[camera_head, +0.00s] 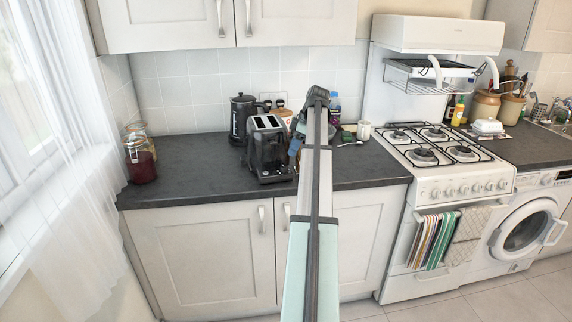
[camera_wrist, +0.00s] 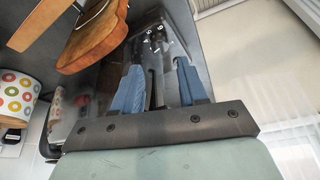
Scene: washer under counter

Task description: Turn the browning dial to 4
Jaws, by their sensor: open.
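The black and silver toaster (camera_head: 268,152) stands on the dark counter, with its two slots on top. In the wrist view its dark glossy end face (camera_wrist: 155,42) shows small pale marks just beyond my fingertips. The browning dial cannot be told clearly, and its setting cannot be read. My gripper (camera_wrist: 159,66) has blue fingers spread apart, with dark parts of the toaster showing between and beyond them. In the head view my gripper (camera_head: 296,144) is at the toaster's right side, partly hidden by my arm. I cannot tell whether the fingers touch the toaster.
A black kettle (camera_head: 242,118) stands behind the toaster. A wooden object (camera_wrist: 92,38) is close beside the fingers in the wrist view, with a dotted container (camera_wrist: 16,95) farther left. Red-filled jars (camera_head: 140,160) stand at the counter's left end. The front left counter is clear.

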